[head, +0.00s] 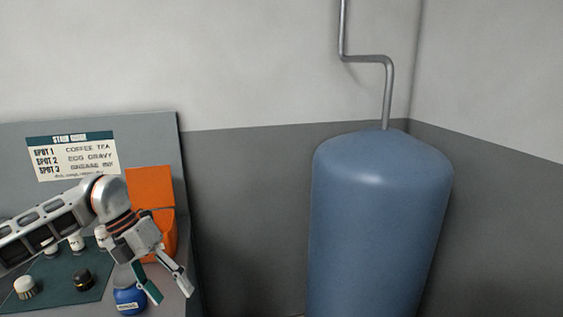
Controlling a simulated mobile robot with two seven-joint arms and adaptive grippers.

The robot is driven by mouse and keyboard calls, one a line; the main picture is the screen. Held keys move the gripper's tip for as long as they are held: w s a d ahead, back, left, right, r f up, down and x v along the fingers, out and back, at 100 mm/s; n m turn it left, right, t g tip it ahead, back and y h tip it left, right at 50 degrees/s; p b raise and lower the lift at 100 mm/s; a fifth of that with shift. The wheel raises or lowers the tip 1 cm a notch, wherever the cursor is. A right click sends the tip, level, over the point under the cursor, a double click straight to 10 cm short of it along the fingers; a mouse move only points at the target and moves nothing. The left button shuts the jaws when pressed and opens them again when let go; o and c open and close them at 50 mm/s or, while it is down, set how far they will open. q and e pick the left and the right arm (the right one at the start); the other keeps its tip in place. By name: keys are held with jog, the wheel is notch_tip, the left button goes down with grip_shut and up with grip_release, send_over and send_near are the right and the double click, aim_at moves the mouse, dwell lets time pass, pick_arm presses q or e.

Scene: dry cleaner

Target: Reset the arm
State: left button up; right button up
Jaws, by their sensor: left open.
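My left arm comes in from the left in the head view and reaches over a grey counter. My left gripper (168,291) hangs at the arm's end with its fingers apart. It points down and to the right, above the counter's right side, and I see nothing between the fingers. A blue bottle or jar with a label (129,301) stands just left of the fingers, partly hidden by the gripper. I cannot tell whether they touch. My right gripper is not in view.
A dark green mat (60,278) holds a brush with a pale top (25,287), a black round item (83,280) and small white bottles (76,242). An orange open bin (152,188) stands behind the arm. A stain guide sign (72,156) hangs behind. A large blue tank (380,225) stands right.

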pick_arm(q)
jog(key=s+d+n+t+h, duration=0.25)
jog(key=d+h, duration=0.45)
jog(key=d, duration=0.6)
jog(key=s+d+n+t+h, duration=0.15)
jog(key=s+d+h, duration=0.35)
jog(key=d, duration=0.7)
jog(key=w+a+f+n+t+y, duration=0.3)
jog(key=a+f+n+t+y, duration=0.75)
jog(key=n, duration=1.05)
jog(key=s+a+f+n+g+y, duration=0.1)
jog(key=s+a+f+n, duration=0.3)
jog(key=s+f, duration=0.4)
jog(key=s+a+f+n+g+y, duration=0.2)
jog(key=s+a+f+n+y, duration=0.2)
jog(key=f, duration=1.1)
jog(key=s+a, duration=0.2)
jog(key=s, duration=0.2)
jog(key=shift+s+f, duration=0.15)
jog(key=shift+s, duration=0.25)
